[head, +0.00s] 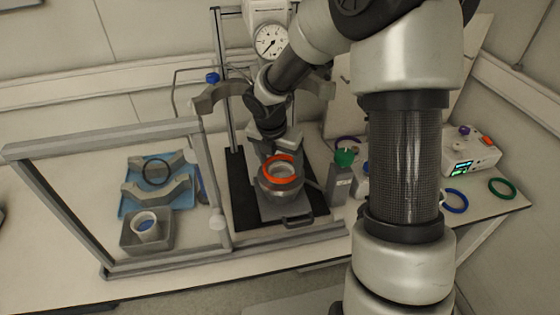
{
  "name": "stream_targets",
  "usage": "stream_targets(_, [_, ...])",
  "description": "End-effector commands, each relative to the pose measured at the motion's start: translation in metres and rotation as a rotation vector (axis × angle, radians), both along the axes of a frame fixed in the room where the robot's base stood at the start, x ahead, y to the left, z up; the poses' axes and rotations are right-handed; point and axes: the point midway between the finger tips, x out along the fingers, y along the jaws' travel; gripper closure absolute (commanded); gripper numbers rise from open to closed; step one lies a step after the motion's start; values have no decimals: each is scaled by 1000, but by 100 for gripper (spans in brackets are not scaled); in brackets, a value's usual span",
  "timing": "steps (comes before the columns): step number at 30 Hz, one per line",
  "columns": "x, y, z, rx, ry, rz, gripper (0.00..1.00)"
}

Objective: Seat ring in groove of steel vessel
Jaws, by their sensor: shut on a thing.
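The steel vessel (279,193) stands upright on the dark base of the reactor stand, with its round mouth facing up. An orange ring (292,169) is at the vessel's top, around the mouth. From this view I cannot tell whether it lies in the groove or is held just above it. My gripper (268,154) points down at the back-left side of the mouth and is shut on the orange ring. The fingertips are small here, and my gripper hides part of the ring's far side.
A pressure gauge (270,41) hangs above. Open grey clamp halves (218,96) flank my wrist. A framed shield (190,180) stands left, beside a blue tray (128,207) with a black ring (156,172).

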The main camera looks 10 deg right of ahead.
Motion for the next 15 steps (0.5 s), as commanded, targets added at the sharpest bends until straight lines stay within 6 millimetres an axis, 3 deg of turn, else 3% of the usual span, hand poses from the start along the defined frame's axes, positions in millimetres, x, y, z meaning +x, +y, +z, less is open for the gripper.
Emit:
stream_targets(11, [0,0,-3,0,0,0,47])
stream_targets(12, [0,0,-3,0,0,0,21])
stream_targets(15, [0,0,-3,0,0,0,4])
